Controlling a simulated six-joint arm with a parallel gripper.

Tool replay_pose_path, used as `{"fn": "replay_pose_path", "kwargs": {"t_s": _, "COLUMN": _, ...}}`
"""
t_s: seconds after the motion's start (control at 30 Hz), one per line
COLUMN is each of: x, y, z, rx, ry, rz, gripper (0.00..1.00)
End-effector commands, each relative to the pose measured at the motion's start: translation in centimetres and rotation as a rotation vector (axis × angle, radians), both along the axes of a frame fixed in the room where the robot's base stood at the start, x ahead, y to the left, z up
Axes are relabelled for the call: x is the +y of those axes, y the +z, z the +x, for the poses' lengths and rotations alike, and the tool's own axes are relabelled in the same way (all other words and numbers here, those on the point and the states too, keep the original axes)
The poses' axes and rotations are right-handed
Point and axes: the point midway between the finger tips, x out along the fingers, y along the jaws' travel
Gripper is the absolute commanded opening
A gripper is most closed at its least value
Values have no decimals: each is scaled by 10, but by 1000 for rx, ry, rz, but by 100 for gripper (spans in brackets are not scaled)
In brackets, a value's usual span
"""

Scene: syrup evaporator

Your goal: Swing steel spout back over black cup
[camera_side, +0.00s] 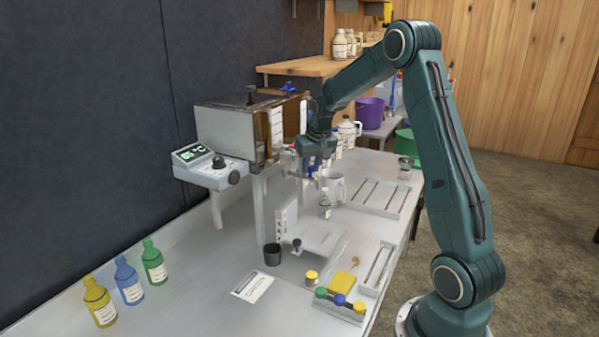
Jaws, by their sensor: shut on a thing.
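The steel spout (289,162) shows as a small pale metal part at the right front of the evaporator, mostly hidden by my gripper. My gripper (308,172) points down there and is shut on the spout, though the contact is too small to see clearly. The black cup (272,254) stands upright on the table, in front of the evaporator and well below and left of my gripper in the picture. The spout is not over the cup.
The evaporator (224,135) stands on legs, with a control box (212,169) at its left.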

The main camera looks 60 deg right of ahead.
Motion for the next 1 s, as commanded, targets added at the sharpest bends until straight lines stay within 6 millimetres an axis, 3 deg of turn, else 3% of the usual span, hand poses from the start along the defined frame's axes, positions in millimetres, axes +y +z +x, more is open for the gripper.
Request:
{"fn": "replay_pose_path", "kwargs": {"t_s": 0.4, "x": 15, "y": 1, "z": 3, "rx": -4, "ry": 6, "rz": 0, "gripper": 9}}
{"fn": "replay_pose_path", "kwargs": {"t_s": 1.0, "x": 20, "y": 1, "z": 5, "rx": -4, "ry": 7, "rz": -1, "gripper": 9}}
